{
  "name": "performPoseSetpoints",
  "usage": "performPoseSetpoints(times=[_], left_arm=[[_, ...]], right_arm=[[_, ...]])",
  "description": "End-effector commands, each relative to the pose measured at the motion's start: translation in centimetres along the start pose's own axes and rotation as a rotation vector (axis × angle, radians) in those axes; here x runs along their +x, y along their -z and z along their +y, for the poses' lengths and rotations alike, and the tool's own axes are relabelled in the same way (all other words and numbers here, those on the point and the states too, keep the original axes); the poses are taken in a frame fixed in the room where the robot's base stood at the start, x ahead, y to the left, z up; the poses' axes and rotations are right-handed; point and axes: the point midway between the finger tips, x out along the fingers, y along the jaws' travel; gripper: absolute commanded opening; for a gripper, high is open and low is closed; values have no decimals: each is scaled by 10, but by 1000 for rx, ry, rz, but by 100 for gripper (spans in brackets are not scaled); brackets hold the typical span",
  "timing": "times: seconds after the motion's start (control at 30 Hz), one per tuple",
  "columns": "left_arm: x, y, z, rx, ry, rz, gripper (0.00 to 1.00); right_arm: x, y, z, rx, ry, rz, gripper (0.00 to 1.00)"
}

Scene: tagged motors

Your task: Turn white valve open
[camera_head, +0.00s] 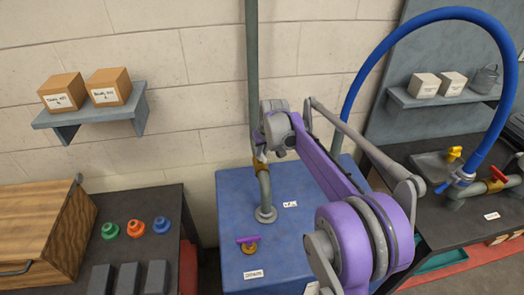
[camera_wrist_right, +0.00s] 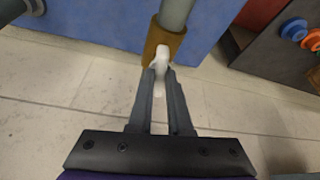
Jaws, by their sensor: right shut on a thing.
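In the right wrist view, the white valve handle (camera_wrist_right: 161,58) sits against a brass valve body (camera_wrist_right: 162,38) on a grey pipe. The two dark fingers of my right gripper (camera_wrist_right: 161,73) are closed on the white handle, one on each side. In the head view, the purple and grey right arm reaches to the vertical pipe, where the brass valve body (camera_head: 259,167) shows above the blue cabinet. The white handle and the fingertips are hidden there by the wrist. My left gripper is in neither view.
The blue cabinet (camera_head: 235,205) carries a small purple-handled valve (camera_head: 248,243) and labels. A dark bench at left holds red, green and blue knobs (camera_head: 135,228). At right, a blue hose (camera_head: 352,85) arches above red- and yellow-handled valves (camera_head: 497,177). Shelves hang on the wall.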

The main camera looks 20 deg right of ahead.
Motion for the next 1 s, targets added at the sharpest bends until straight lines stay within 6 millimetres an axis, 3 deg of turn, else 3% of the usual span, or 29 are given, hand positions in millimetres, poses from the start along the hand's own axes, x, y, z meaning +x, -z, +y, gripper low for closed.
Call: performPoseSetpoints(times=[0.3,0.63,0.67,0.8,1.0], left_arm=[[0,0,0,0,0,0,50],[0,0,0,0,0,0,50],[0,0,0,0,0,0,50],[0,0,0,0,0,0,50],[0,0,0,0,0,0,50]], right_arm=[[0,0,-3,187,-78,-1,0],[0,0,-3,205,-84,0,0],[0,0,-3,204,-84,0,20],[0,0,-3,204,-84,0,46],[0,0,-2,203,-84,0,47]])
